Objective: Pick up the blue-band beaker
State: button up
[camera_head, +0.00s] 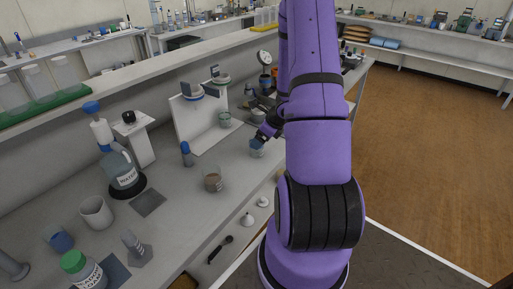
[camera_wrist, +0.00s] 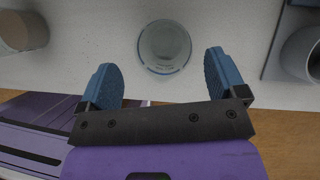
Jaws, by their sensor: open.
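The blue-band beaker (camera_head: 257,150) stands upright on the bench near its front edge, just under my gripper (camera_head: 266,136) in the head view. In the wrist view it is a clear glass beaker (camera_wrist: 164,47) seen from above, with a thin blue line along its rim side. My gripper (camera_wrist: 160,66) has its two blue fingers spread wide, one on each side, and the beaker lies just beyond the fingertips. I see gaps on both sides and nothing held.
A beaker with brown contents (camera_head: 213,181) stands to the left; a brown-filled vessel (camera_wrist: 22,30) shows in the wrist view. A grey cup-like vessel (camera_wrist: 303,54) is at the right there. A blue-capped bottle (camera_head: 186,154) and white stand (camera_head: 187,118) are behind.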

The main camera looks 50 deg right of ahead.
jog(key=f, duration=0.1)
jog(key=w+f, duration=0.1)
jog(key=f, duration=0.1)
jog(key=shift+d+f, duration=0.1)
jog(key=shift+f, duration=0.05)
jog(key=shift+w+f, duration=0.4)
jog(key=shift+f, duration=0.2)
jog(key=c, duration=1)
